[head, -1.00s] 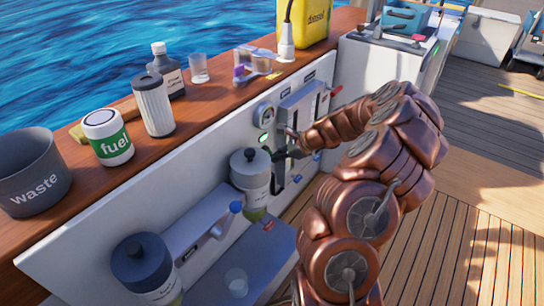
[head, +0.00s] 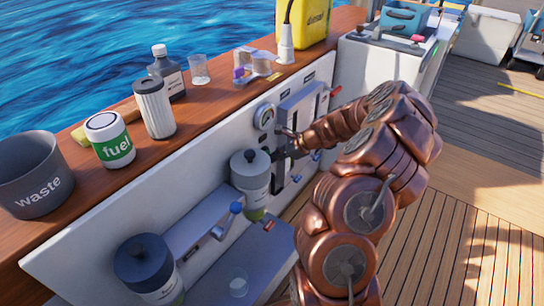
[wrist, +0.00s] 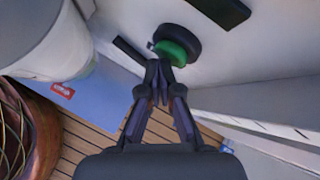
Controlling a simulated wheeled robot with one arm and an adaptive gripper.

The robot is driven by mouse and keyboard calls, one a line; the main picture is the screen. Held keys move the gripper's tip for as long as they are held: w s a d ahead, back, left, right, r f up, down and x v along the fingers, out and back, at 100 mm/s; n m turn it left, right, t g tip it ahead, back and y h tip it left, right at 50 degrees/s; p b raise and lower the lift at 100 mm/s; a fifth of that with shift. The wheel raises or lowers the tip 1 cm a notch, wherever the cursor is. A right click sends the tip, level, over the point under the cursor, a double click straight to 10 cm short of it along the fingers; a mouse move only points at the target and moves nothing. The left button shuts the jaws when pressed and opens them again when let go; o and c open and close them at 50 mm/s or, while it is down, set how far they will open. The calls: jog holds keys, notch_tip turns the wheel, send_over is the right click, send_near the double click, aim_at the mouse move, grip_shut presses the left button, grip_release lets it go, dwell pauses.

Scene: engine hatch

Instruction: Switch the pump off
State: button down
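In the head view my gripper (head: 281,152) is at the panel, just below the round gauge (head: 264,117) and beside the upper grey-capped canister (head: 250,170). The button is not clearly visible there.
Another grey-capped canister (head: 145,265) stands at lower left. A blue-ended handle (head: 236,208) projects between the canisters. The wooden ledge (head: 205,118) holds a fuel jar (head: 110,140), a waste bin (head: 35,175) and bottles. Open deck (head: 455,250) lies at right.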

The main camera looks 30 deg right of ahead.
jog(key=shift+s+p, duration=0.3)
jog(key=shift+s, duration=0.05)
jog(key=s+p, duration=0.1)
jog(key=s, duration=0.1)
jog(key=s+d, duration=0.1)
jog(key=s+d+p, duration=0.1)
jog(key=s, duration=0.1)
jog(key=shift+s+p, duration=0.3)
jog(key=shift+p, duration=0.05)
dwell(0.7)
